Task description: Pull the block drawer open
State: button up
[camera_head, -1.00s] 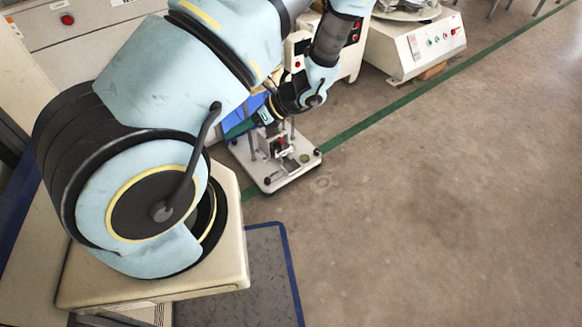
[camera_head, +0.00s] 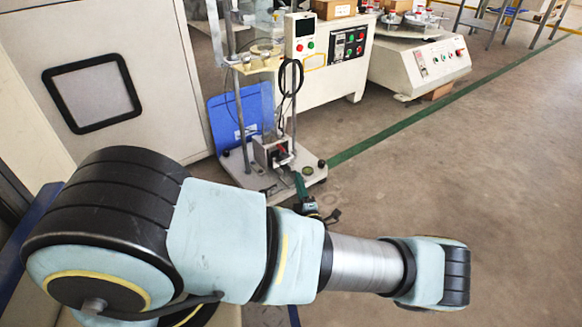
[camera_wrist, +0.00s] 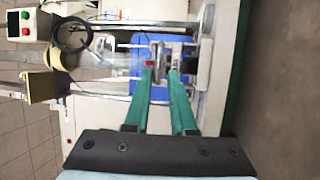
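A small metal block unit (camera_head: 270,152) with a red part stands on the white base plate (camera_head: 240,176) of a tester with upright posts. I take this unit to hold the block drawer; its opening is too small to make out. My gripper (camera_head: 299,180) is in front of the unit, its green fingers pointing toward it. In the wrist view the two green fingers (camera_wrist: 161,70) are apart, with a gap between them. The block unit (camera_wrist: 159,48) lies just beyond the fingertips. Contact cannot be told, and nothing is visibly held.
A blue board (camera_head: 225,115) stands behind the posts. A white control cabinet (camera_head: 335,55) is behind the tester, and a large pale machine (camera_head: 165,60) stands to the left. Another white machine (camera_head: 410,62) is at the back. Open floor (camera_head: 480,170) lies to the right.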

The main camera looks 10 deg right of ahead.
aim_at(291, 160)
jog(key=w+b, duration=0.1)
jog(key=w, duration=0.1)
jog(key=w+b, duration=0.1)
jog(key=w, duration=0.2)
jog(key=w+r+b, duration=0.1)
jog(key=w, duration=0.2)
jog(key=shift+w+a+r, duration=0.1)
jog(key=shift+w+a, duration=0.1)
jog(key=shift+a, duration=0.05)
jog(key=shift+w+r+b, duration=0.25)
jog(key=shift+w+b, duration=0.05)
jog(key=shift+w, duration=0.4)
jog(key=shift+c, duration=0.3)
grip_shut()
